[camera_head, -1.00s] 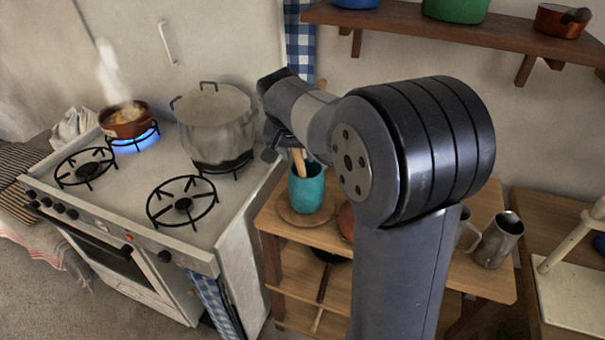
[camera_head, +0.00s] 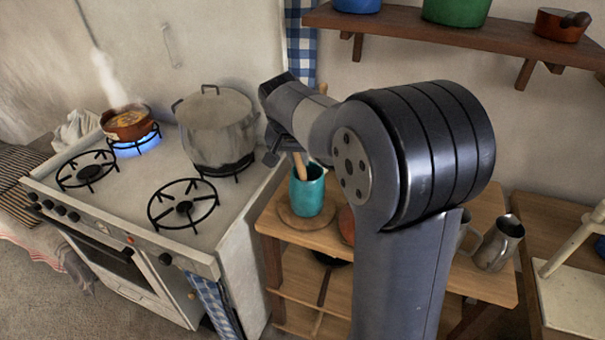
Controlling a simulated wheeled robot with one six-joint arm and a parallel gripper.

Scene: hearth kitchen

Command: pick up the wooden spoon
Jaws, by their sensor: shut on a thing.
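A wooden spoon (camera_head: 300,165) stands in a teal crock (camera_head: 307,190) on a round wooden board (camera_head: 306,220) on the wooden side table. Its handle rises out of the crock to my gripper (camera_head: 272,146). My gripper is beside the large pot, above and to the left of the crock, and is shut on the spoon. The fingertips are small and partly hidden behind my wrist, so the exact hold is hard to see. The spoon's lower end is hidden inside the crock.
A large lidded pot (camera_head: 217,132) stands on the stove close left of my gripper. A small pan (camera_head: 128,122) steams over a blue flame. Metal pitchers (camera_head: 499,243) stand on the right of the table. A shelf (camera_head: 440,32) with pots runs along the wall above.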

